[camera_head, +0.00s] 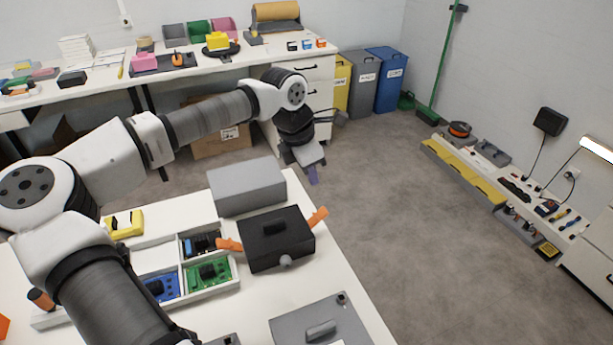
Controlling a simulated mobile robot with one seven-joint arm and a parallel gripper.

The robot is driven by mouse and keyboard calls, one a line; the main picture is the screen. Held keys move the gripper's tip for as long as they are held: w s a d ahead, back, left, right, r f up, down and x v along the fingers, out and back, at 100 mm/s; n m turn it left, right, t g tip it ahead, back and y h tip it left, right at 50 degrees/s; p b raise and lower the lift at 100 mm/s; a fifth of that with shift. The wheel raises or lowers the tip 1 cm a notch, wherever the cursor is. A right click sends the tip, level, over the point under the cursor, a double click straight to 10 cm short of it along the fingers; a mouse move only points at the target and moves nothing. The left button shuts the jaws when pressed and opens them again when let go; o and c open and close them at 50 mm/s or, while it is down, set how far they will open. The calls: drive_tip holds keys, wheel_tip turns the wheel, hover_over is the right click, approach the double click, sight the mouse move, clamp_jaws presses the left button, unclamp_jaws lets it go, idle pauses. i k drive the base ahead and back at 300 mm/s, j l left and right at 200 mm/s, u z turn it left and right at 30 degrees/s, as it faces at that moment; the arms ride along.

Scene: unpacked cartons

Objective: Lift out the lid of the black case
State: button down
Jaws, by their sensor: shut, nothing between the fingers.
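The black case (281,247) stands on the white table, right of the parts tray. My gripper (313,176) is above and behind the case, near the table's far right edge, pointing down. It is shut and empty, apart from the case.
A grey box (247,187) stands right behind the case, close to my gripper. A white tray (222,287) with circuit boards is to the left, and a yellow item (124,223) lies farther left. A grey panel with a handle (316,326) lies in front. Open floor is to the right.

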sight(269, 232)
drive_tip(key=k, duration=1)
